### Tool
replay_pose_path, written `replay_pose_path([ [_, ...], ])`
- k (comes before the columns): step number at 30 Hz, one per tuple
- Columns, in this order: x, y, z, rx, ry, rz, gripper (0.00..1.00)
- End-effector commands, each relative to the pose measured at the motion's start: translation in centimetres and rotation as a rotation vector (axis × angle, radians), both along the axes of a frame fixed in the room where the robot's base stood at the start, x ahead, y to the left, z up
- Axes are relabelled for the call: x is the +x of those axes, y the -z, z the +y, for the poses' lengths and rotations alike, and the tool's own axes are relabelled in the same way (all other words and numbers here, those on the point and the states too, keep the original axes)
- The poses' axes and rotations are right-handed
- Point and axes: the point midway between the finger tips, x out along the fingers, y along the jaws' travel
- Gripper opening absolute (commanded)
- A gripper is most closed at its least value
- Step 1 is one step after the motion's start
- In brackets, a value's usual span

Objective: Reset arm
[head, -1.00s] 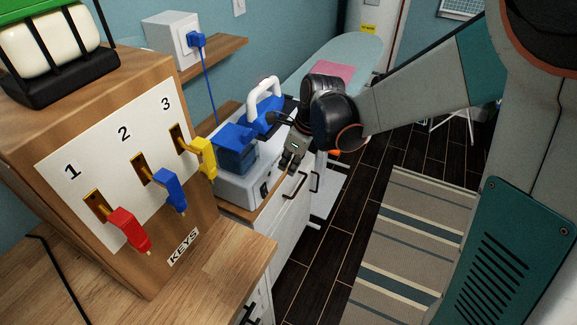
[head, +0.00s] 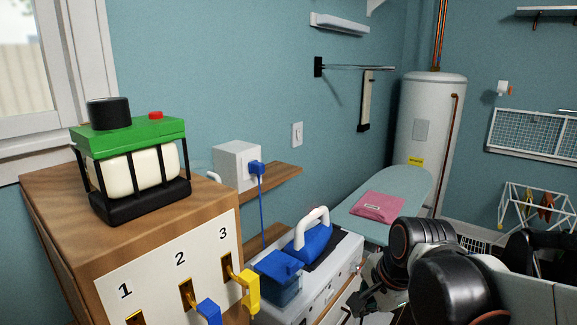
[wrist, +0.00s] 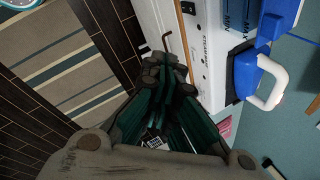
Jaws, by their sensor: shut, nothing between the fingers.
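My gripper (head: 362,302) is low in the head view, right of the white appliance with blue parts (head: 318,290). It also shows in the wrist view (wrist: 166,72), with its dark fingers together and nothing held. The black joints of my arm fill the lower right of the head view. In the wrist view the white appliance (wrist: 215,70) and its blue part with a white handle (wrist: 262,80) lie right of the fingers; I cannot tell the exact gap.
A wooden key box (head: 75,235) with blue (head: 208,311) and yellow (head: 250,290) keys stands at left, a green-topped device (head: 135,140) on it. An ironing board (head: 415,185) bears a pink cloth (head: 378,207). Behind stands a white tank (head: 425,115). Striped rug (wrist: 65,75) on dark floor.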

Motion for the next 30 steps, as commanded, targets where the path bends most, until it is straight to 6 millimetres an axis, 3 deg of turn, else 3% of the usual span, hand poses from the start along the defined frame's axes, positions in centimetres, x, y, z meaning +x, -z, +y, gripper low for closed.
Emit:
replay_pose_path([
  [7, -5.1, -2.0, -2.0, -0.265, -0.436, -0.145, 0.00],
  [15, -9.5, -2.5, -3.7, -0.566, -0.860, -0.249, 0.00],
  [21, -10.9, -2.5, -4.2, -0.684, -1.013, -0.274, 0.00],
  [30, -11.0, -2.5, -4.3, -0.702, -1.036, -0.277, 0.00],
])
